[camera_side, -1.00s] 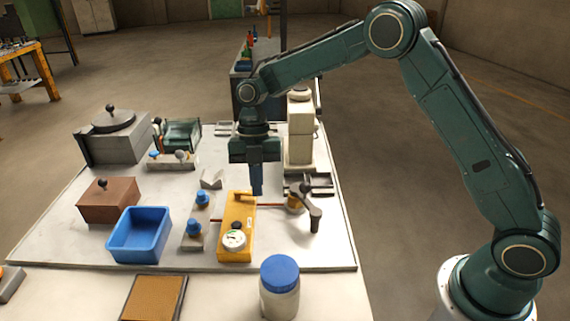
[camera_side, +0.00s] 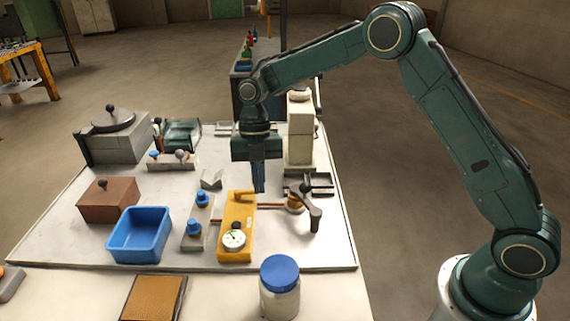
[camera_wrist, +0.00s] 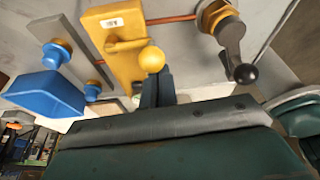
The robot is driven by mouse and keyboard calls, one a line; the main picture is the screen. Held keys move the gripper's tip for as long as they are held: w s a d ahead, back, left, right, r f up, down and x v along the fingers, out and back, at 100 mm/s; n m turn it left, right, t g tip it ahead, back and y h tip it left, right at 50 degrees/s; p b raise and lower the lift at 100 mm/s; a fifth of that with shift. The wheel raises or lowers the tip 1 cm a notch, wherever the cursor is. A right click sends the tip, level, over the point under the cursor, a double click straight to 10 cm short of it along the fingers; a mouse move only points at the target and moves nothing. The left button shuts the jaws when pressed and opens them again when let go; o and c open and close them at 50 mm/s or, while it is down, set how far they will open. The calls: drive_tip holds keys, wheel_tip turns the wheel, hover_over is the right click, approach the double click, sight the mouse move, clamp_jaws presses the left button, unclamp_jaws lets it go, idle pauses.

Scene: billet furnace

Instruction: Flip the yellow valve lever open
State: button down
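The yellow valve body (camera_side: 237,225) is a long block with a dial gauge on its near end. Its yellow lever (camera_side: 244,195) lies at the far end of the block. In the wrist view the lever (camera_wrist: 125,46) ends in a yellow ball knob (camera_wrist: 152,59). My gripper (camera_side: 259,190) points down just right of the lever's end. In the wrist view its dark fingers (camera_wrist: 158,78) are together, with tips close beside or behind the knob. I cannot tell whether they touch it. Nothing shows between the fingers.
Blue-knobbed parts (camera_side: 202,198) and a blue bin (camera_side: 140,235) stand left. A blue-lidded jar (camera_side: 280,288) stands in front.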

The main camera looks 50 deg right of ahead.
drive_tip(key=shift+s+a+f, duration=0.2)
drive_tip(key=shift+s+a, duration=0.3)
drive_tip(key=shift+s, duration=0.3)
drive_tip(key=shift+s+a+f, duration=0.15)
drive_tip(key=shift+s+a, duration=0.35)
drive_tip(key=shift+s, duration=0.25)
drive_tip(key=shift+r, duration=0.15)
drive_tip(key=v, duration=0.9)
drive_tip(key=shift+r, duration=0.25)
drive_tip(key=shift+r, duration=0.1)
